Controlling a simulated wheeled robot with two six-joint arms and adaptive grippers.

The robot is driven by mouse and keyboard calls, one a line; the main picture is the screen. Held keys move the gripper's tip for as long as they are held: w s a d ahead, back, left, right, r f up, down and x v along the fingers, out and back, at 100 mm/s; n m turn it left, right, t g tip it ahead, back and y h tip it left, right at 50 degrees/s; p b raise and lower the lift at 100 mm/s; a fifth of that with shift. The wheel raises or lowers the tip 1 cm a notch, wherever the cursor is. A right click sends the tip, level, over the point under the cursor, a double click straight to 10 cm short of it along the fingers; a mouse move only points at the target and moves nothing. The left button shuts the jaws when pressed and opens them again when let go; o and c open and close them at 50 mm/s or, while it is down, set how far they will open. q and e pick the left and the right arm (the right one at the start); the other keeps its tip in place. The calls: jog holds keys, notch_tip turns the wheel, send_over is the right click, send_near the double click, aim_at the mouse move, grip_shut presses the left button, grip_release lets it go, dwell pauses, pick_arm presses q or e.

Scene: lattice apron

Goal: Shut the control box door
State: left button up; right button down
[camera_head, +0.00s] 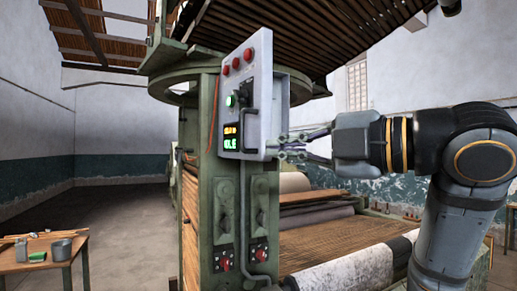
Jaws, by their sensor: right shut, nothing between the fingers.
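The control box (279,108) is a light grey case mounted on a green machine post. Its door (262,75) is the grey front panel, with red buttons along the top, a green button, a small lit display and a dark bar handle. The door stands at an angle to the case, and its right edge is nearest the gripper. My right gripper (281,147) comes in from the right, empty and shut, with its fingertips at the door's lower right edge. I cannot tell whether they touch it. My left gripper is out of view.
The green post (207,205) carries two lower switch plates with red knobs. Rolls and slatted material lie on the machine behind my right arm. A wooden table (40,262) with cups stands at lower left. The floor between table and machine is clear.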

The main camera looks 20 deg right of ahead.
pick_arm(q)
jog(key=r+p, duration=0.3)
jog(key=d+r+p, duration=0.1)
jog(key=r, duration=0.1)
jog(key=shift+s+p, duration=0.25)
jog(key=shift+p, duration=0.15)
pick_arm(e)
jog(key=w, duration=0.8)
jog(key=shift+d+r+n, duration=0.3)
jog(key=shift+d+r, duration=0.1)
jog(key=shift+r, duration=0.05)
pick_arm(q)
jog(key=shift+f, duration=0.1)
